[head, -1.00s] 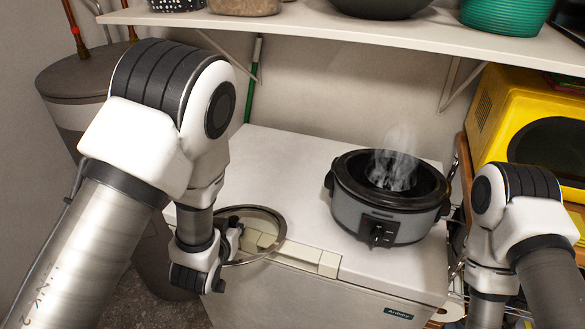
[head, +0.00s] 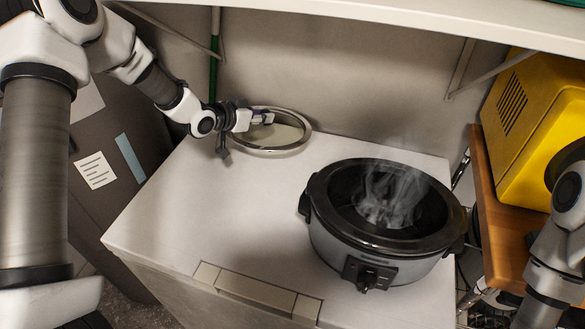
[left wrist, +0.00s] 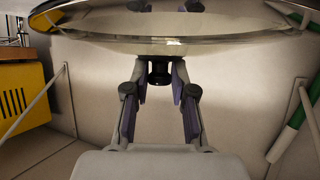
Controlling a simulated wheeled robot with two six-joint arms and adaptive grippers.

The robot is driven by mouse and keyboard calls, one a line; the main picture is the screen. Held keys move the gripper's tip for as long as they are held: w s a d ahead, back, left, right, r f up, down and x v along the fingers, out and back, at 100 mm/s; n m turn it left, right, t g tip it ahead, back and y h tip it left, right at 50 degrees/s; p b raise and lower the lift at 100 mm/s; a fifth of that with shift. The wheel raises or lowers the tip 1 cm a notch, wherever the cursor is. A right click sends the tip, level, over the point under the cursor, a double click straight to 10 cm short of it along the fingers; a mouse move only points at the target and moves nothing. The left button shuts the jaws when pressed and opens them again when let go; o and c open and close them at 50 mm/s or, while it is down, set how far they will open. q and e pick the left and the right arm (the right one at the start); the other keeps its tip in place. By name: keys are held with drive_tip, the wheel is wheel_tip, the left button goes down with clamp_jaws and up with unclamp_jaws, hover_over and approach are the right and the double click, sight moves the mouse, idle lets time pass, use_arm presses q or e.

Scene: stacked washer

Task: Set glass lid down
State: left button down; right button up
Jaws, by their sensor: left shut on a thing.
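The round glass lid (head: 288,133), with a metal rim, is over the back left of the white chest freezer top (head: 215,190), near the wall. My left gripper (head: 262,118) reaches it from the left and is shut on the lid's knob. In the left wrist view the lid (left wrist: 225,35) spans the top of the picture, with its dark knob (left wrist: 159,75) between the fingers (left wrist: 163,67). I cannot tell whether the rim touches the freezer. The right gripper is out of view.
A steaming open slow cooker (head: 385,215) stands on the freezer's right side. A yellow microwave (head: 530,130) sits on a wooden surface (head: 495,230) farther right. A shelf (head: 400,25) overhangs the back. The freezer's front left is clear.

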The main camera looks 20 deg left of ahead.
sight(241, 142)
use_arm(q)
drive_tip(key=f, duration=0.5)
drive_tip(key=f+p, duration=0.1)
drive_tip(key=f, duration=0.2)
drive_tip(key=shift+w+a+f, duration=0.2)
drive_tip(key=shift+w+f, duration=0.05)
drive_tip(key=shift+w, duration=0.05)
drive_tip(key=c, duration=1)
unclamp_jaws()
drive_tip(key=shift+f, duration=0.1)
drive_tip(key=shift+o, duration=0.2)
drive_tip(key=shift+s, duration=0.1)
drive_tip(key=v, duration=1.2)
drive_tip(key=shift+b, duration=0.3)
